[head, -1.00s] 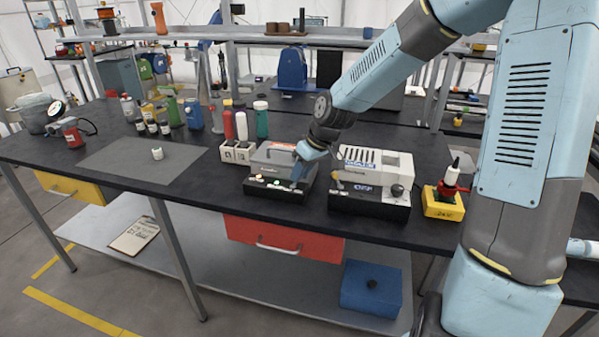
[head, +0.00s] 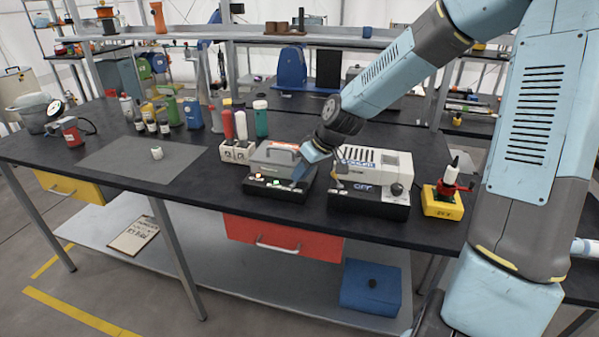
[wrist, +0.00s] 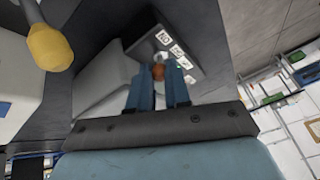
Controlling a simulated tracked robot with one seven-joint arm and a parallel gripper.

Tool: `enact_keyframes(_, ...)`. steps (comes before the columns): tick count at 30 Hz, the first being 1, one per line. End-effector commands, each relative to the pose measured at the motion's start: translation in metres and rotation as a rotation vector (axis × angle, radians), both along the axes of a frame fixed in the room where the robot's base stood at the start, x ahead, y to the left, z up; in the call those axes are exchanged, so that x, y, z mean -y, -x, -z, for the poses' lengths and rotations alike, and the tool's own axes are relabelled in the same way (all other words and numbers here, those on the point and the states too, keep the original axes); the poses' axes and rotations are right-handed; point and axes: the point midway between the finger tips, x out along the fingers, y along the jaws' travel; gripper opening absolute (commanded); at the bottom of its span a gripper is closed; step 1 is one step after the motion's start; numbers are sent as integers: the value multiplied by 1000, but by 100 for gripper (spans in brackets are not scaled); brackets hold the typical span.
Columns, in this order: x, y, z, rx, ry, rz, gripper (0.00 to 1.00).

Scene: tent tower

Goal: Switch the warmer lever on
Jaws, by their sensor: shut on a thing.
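A grey machine (head: 272,160) with a top handle and small buttons along its dark front base stands at the middle of the bench. My gripper (head: 299,174) is at its front right corner, pointing down. In the wrist view my gripper (wrist: 159,80) has its blue fingers closed on a round orange-brown knob (wrist: 158,72), beside a row of white icon labels (wrist: 172,50). The knob's stem is hidden. A second, white machine (head: 375,165) with top vents stands just to the right. Its lever with a yellow knob (wrist: 48,46) shows at the wrist view's upper left, apart from my fingers.
A yellow box (head: 442,205) with a red and white item stands right of the machines. A bottle rack (head: 238,154) stands to the left. A grey mat (head: 120,160) with a small white object lies further left. Bench space before the machines is narrow.

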Motion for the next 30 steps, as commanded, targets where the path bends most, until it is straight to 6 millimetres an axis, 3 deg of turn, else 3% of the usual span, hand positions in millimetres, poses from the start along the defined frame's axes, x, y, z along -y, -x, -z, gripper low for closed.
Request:
enact_keyframes(8,3,-2,0,3,0,7,0)
enact_keyframes(9,4,-2,0,3,0,7,19)
enact_keyframes(12,3,-2,0,3,0,7,28)
enact_keyframes(22,3,-1,-3,2,-1,5,28)
enact_keyframes(30,13,3,-21,4,1,7,28)
